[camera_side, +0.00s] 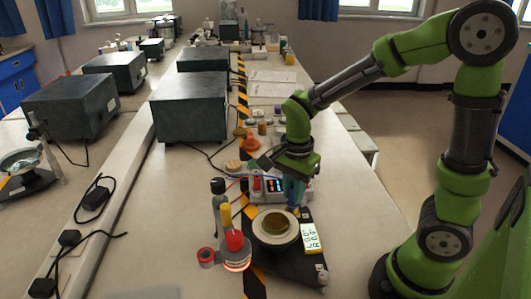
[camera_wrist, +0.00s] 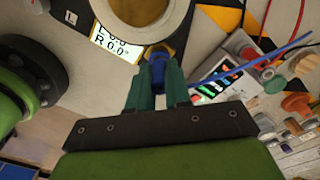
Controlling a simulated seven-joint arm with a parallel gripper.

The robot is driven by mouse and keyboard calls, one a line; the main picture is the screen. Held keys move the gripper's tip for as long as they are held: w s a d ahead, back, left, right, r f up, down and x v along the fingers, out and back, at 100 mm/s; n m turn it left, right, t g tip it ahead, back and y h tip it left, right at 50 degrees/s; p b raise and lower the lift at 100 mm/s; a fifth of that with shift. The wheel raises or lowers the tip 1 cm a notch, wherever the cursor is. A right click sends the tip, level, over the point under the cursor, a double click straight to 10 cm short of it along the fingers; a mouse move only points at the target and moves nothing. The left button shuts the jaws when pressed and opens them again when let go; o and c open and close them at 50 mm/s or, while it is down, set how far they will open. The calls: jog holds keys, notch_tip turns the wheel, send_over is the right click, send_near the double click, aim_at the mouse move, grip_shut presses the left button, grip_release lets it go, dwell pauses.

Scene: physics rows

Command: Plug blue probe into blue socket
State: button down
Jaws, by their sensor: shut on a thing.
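My gripper (camera_side: 294,190) points down just behind the round dish in the side view. In the wrist view its two teal fingers (camera_wrist: 158,82) are closed on a blue piece, which I take to be the blue probe (camera_wrist: 158,70). Its far end is close to the rim of the dish. A thin blue lead (camera_wrist: 262,60) runs past the right finger over a white meter box (camera_wrist: 222,88) with lit coloured marks. The meter box also shows beside my gripper in the side view (camera_side: 304,190). I cannot make out a blue socket in either view.
Grey boxes (camera_side: 188,107) stand farther back. Bare bench lies to the right.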

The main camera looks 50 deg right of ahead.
jog(key=shift+f, duration=0.35)
jog(key=c, duration=1)
grip_release()
jog(key=shift+o, duration=0.4)
jog(key=shift+o, duration=0.9)
jog(key=shift+r, duration=3.8)
